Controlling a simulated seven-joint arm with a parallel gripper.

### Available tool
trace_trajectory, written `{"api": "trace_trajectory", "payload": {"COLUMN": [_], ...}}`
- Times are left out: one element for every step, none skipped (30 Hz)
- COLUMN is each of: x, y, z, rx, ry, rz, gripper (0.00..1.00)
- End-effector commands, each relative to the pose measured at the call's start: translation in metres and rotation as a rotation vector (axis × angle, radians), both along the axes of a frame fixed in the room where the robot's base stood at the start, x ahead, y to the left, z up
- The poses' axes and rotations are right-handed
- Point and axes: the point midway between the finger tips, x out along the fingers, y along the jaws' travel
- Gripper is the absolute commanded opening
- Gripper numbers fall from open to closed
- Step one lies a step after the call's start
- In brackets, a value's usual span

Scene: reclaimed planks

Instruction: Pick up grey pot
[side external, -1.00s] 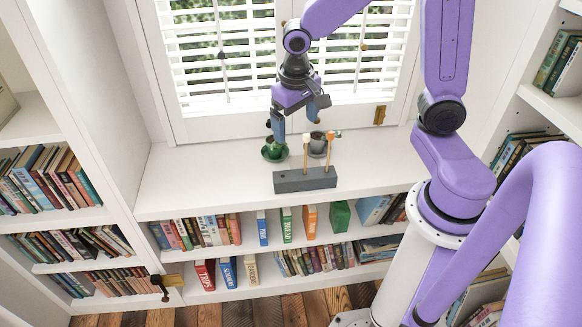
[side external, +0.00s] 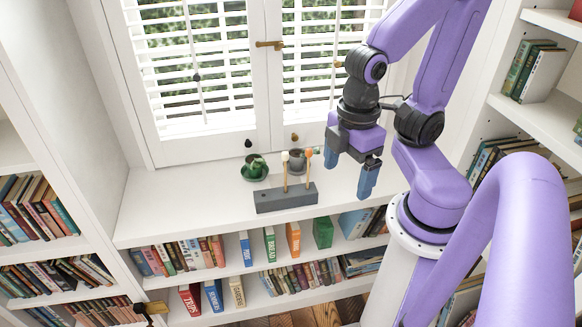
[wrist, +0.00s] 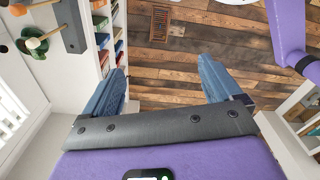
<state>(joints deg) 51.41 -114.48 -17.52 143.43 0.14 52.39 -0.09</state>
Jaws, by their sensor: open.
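The grey pot (side external: 297,161) stands on the white window ledge, partly hidden behind two upright sticks. A green pot (side external: 256,167) on a green saucer stands to its left, and it also shows in the wrist view (wrist: 33,43). My gripper (side external: 350,172) is open and empty, to the right of the grey pot and of the grey block, with its fingers pointing down. In the wrist view, the open fingers (wrist: 162,72) have only the wooden floor between them. I cannot make out the grey pot clearly there.
A grey block (side external: 286,197) holding sticks with pale and orange heads stands in front of the pots. The window with blinds (side external: 200,70) is behind them. Books (side external: 294,238) fill the shelves below. The ledge's left part is clear.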

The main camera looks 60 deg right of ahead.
Motion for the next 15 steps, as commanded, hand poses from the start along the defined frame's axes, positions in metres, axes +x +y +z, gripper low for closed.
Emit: {"api": "trace_trajectory", "payload": {"x": [0.000,0.000,0.001,0.001,0.003,0.006,0.010,0.015,0.024,0.032,0.041,0.054,0.064,0.075,0.089], "y": [0.000,0.000,0.000,0.000,0.000,0.000,0.001,0.001,0.000,0.000,-0.001,-0.002,-0.004,-0.006,-0.009], "z": [0.000,0.000,0.000,0.000,0.000,-0.001,-0.001,-0.002,-0.004,-0.005,-0.006,-0.009,-0.010,-0.012,-0.015], "rx": [0.000,0.000,0.000,-0.001,-0.002,-0.005,-0.009,-0.015,-0.024,-0.035,-0.045,-0.061,-0.074,-0.088,-0.107], "ry": [0.000,0.000,-0.001,-0.002,-0.004,-0.008,-0.013,-0.021,-0.033,-0.042,-0.053,-0.070,-0.080,-0.092,-0.105], "rz": [-0.001,-0.001,-0.002,-0.002,-0.001,0.000,0.001,0.002,0.008,0.012,0.020,0.029,0.037,0.048,0.061], "gripper": [0.92,0.92,0.92,0.92,0.92,0.92,0.92,0.92,0.92,0.92,0.92,0.92,0.92,0.92,0.92]}}
